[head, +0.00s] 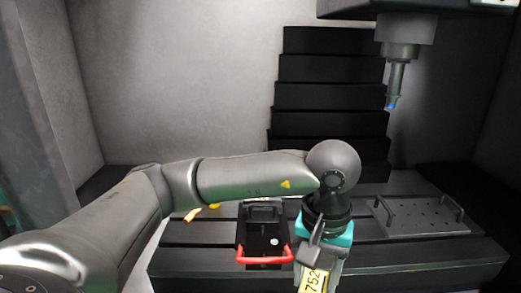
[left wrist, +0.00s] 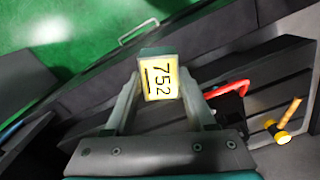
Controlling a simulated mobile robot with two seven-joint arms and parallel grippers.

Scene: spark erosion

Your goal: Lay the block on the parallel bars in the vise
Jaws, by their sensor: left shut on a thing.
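My left gripper (head: 318,257) points down over the front of the machine table, just right of the vise (head: 262,222). It is shut on the block (head: 313,279), which carries a yellow label reading 752. In the left wrist view the block (left wrist: 158,78) sits between the two fingers of the gripper (left wrist: 160,90), label facing the camera. The vise is dark with a red handle (head: 265,257) at its front; this handle also shows in the left wrist view (left wrist: 230,88). I cannot make out the parallel bars. My right gripper is in neither view.
A spindle with a blue-tipped tool (head: 392,104) hangs at upper right. A flat plate with holes and handles (head: 420,214) lies on the slotted table (head: 400,258) at right. A yellow item (head: 200,212) lies left of the vise. Black stepped covers (head: 330,97) stand behind.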

